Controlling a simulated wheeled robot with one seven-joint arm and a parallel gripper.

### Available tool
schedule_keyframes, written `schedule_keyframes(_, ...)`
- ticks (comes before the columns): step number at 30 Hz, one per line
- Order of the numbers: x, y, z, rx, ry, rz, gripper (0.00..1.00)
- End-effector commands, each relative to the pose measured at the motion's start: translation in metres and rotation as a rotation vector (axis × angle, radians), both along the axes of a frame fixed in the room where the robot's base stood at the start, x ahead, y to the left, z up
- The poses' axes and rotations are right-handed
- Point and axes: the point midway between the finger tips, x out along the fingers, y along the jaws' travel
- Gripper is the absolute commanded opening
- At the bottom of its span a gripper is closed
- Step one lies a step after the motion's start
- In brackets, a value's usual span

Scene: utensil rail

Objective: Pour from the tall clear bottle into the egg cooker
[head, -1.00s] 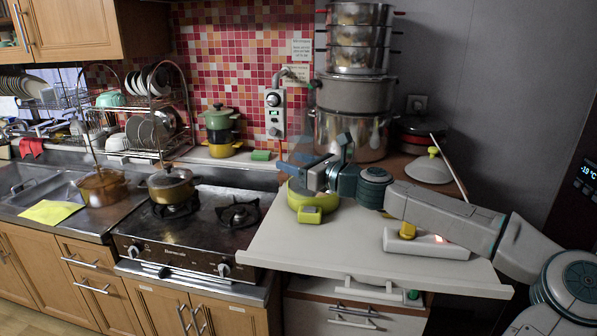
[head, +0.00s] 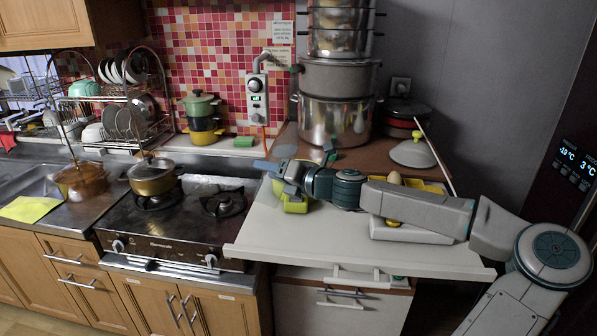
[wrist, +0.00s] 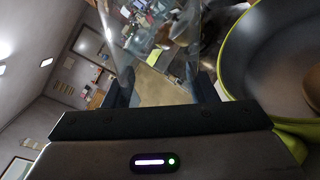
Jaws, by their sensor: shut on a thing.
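The egg cooker (head: 300,206), a lime-green round pot with a block on its front, stands at the left back of the white pull-out counter. In the wrist view its green-rimmed bowl (wrist: 236,62) is open at the right, with a tan rounded thing partly visible inside. My gripper (head: 276,160) is above the cooker's left back side. In the wrist view its dark fingers (wrist: 161,92) are shut on the clear bottle (wrist: 150,58). The bottle appears tilted well over, since the room lies sideways there. Its mouth and liquid level cannot be made out.
A white base with a yellow tray (head: 432,187) and an egg (head: 394,178) sits under my forearm. A grey lid with a yellow knob (head: 413,152) lies behind. Stacked steel pots (head: 335,118) stand at the back. The stove (head: 175,225) is left; the counter's front (head: 320,245) is clear.

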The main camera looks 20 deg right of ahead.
Motion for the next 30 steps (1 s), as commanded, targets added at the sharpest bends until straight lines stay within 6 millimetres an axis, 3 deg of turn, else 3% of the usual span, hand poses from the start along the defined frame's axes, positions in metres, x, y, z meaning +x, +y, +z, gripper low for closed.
schedule_keyframes(3, -0.006, 0.007, -0.008, 0.082, 0.062, 0.000, 0.15)
schedule_keyframes(23, -0.017, 0.022, -0.009, 0.444, 0.331, 0.000, 0.15)
schedule_keyframes(30, -0.017, 0.022, -0.014, 0.438, 0.327, -0.001, 0.15)
